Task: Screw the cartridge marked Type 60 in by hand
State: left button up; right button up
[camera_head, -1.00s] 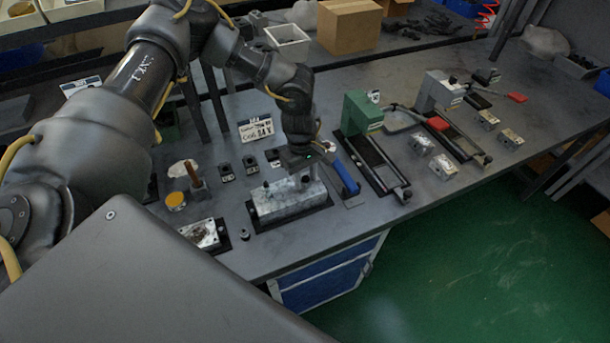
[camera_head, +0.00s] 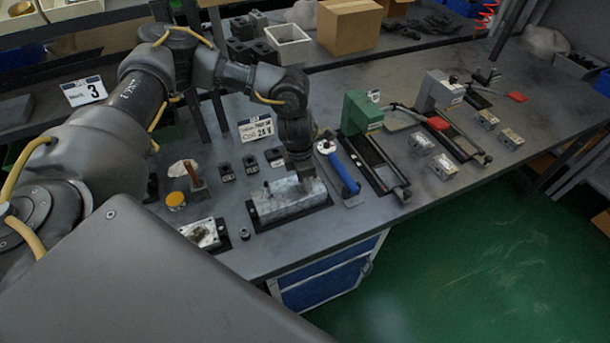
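A silvery metal valve block (camera_head: 280,204) lies on a dark base plate on the grey bench. My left gripper (camera_head: 305,178) points down at the top of the block, toward its right end. Its fingertips are small and dark here, so I cannot tell whether they are open or shut on something. A small dark fitting (camera_head: 267,187) stands on the block's top, left of the gripper. A small dark cylinder (camera_head: 244,234) stands on the bench left of the block. No Type 60 marking is readable. My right gripper is not in view.
A blue-handled wrench (camera_head: 343,172) lies just right of the block. Black coils (camera_head: 251,165) and a "Coil 24 V" sign (camera_head: 256,131) stand behind. A metal plate (camera_head: 203,235) and yellow-topped jar (camera_head: 176,200) are at left, a green fixture (camera_head: 360,112) at right.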

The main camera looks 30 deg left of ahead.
pick_arm(q)
jog(key=shift+s+a, duration=0.1)
dwell(0.6)
jog(key=c, duration=0.7)
jog(key=m, duration=0.5)
jog(key=shift+m+g, duration=0.3)
jog(key=shift+c, duration=0.3)
jog(key=m, duration=0.5)
jog(key=shift+g, duration=0.3)
jog(key=m, duration=0.5)
jog(key=shift+w+g, duration=0.2)
jog(key=shift+g, duration=0.1)
jog(key=m, duration=0.3)
jog(key=shift+d+m, duration=0.25)
jog(key=shift+m, duration=0.35)
jog(key=shift+a+m, duration=0.1)
jog(key=shift+m, duration=0.2)
